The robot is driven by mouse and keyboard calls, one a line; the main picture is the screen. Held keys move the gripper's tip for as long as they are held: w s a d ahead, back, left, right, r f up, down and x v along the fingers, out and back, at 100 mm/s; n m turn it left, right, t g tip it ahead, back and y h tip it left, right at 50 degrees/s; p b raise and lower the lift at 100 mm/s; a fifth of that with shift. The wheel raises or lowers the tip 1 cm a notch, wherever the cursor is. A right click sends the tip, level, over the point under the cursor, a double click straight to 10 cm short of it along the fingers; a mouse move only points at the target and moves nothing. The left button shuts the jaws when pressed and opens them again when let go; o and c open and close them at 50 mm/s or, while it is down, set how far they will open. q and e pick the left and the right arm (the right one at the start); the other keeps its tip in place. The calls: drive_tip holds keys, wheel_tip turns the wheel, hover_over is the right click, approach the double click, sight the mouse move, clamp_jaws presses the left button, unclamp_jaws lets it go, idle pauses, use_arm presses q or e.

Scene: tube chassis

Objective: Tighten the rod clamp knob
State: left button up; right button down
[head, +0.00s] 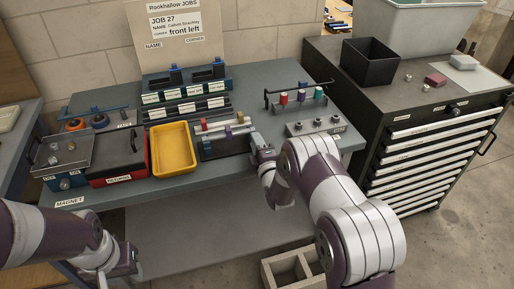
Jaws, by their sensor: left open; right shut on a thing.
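The tube chassis (222,153) is a dark frame on the bench, with pale rods and small red, purple and blue pieces on it. My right gripper (257,145) is at its right end, shut on a small part there. That part sits where the rod clamp knob would be, but the fingers hide it, so its shape and turn cannot be seen. My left gripper (128,262) is open and empty, low at the bottom left, in front of the bench and away from the chassis.
A yellow tray (173,150), a red-and-black box (117,162) and a metal box (64,155) stand left of the chassis. A rack with coloured pieces (302,98) stands right. A dark drawer cabinet (430,140) is at the right. The front bench strip is mostly clear.

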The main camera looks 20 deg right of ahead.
drive_tip(key=m+b, duration=0.1)
drive_tip(key=m, duration=0.1)
drive_tip(key=m+b, duration=0.1)
drive_tip(key=m, duration=0.2)
drive_tip(key=m+b, duration=0.1)
drive_tip(key=m, duration=0.1)
drive_tip(key=shift+f+b, duration=0.25)
drive_tip(key=shift+b, duration=0.1)
drive_tip(key=m+b, duration=0.2)
drive_tip(key=m, duration=0.4)
drive_tip(key=shift+b, duration=0.3)
drive_tip(key=shift+m, duration=0.4)
drive_tip(key=c, duration=0.9)
unclamp_jaws()
drive_tip(key=shift+s+r, duration=0.1)
drive_tip(key=shift+r, duration=0.1)
drive_tip(key=s, duration=1.2)
drive_tip(key=shift+s+d, duration=0.25)
drive_tip(key=shift+s, duration=0.1)
